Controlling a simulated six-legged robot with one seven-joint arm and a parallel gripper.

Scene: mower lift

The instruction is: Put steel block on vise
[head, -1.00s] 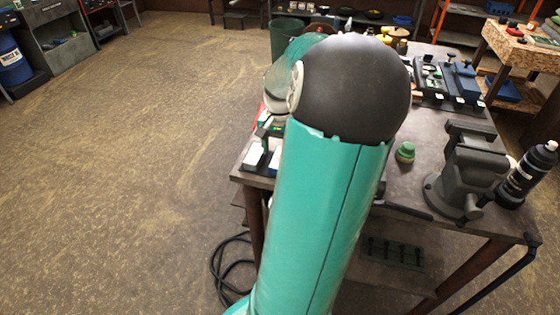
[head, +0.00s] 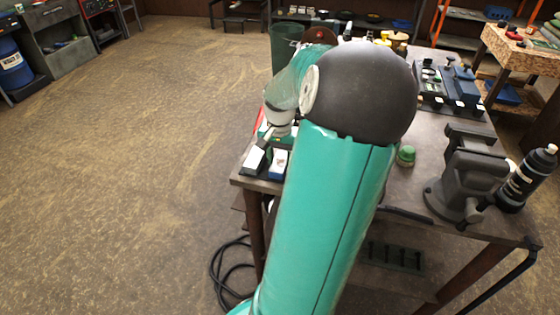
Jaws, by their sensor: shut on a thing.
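The grey vise (head: 468,172) stands at the right front of the workbench. My gripper (head: 268,134) is small and partly hidden at the end of my wrist, over the left front part of the bench. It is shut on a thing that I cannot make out. I cannot pick out the steel block. My gripper is well to the left of the vise, and my arm's large dark elbow stands between them in the picture.
Small trays with white faces (head: 254,160) lie at the bench's left front edge. A green-topped object (head: 406,156) stands left of the vise, and a black bottle (head: 528,178) stands right of it. The floor at left is clear.

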